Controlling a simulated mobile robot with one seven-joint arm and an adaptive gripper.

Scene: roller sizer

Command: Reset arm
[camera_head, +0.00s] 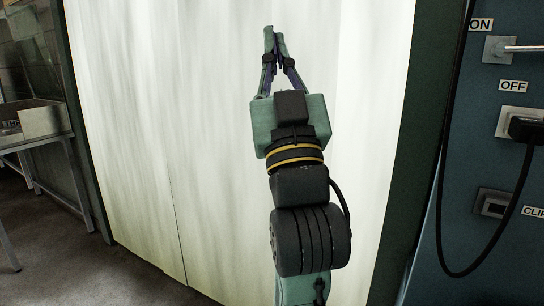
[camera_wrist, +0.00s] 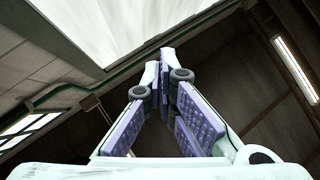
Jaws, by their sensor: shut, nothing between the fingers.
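My gripper (camera_head: 273,40) points up in the head view, in front of a large pale panel (camera_head: 150,120). Its green fingers are together at the tips with nothing between them. In the wrist view the fingertips of my gripper (camera_wrist: 163,62) meet, with purple ribbed pads on their inner sides. No held object shows. Whether the fingers touch the panel cannot be told.
At the right is a blue control panel (camera_head: 520,190) with a lever by an ON label, a black plug (camera_head: 524,127) below an OFF label, and a hanging black cable (camera_head: 470,274). At the left a metal table (camera_head: 40,142) bears a box (camera_head: 42,120). A lit ceiling lamp (camera_wrist: 296,68) shows in the wrist view.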

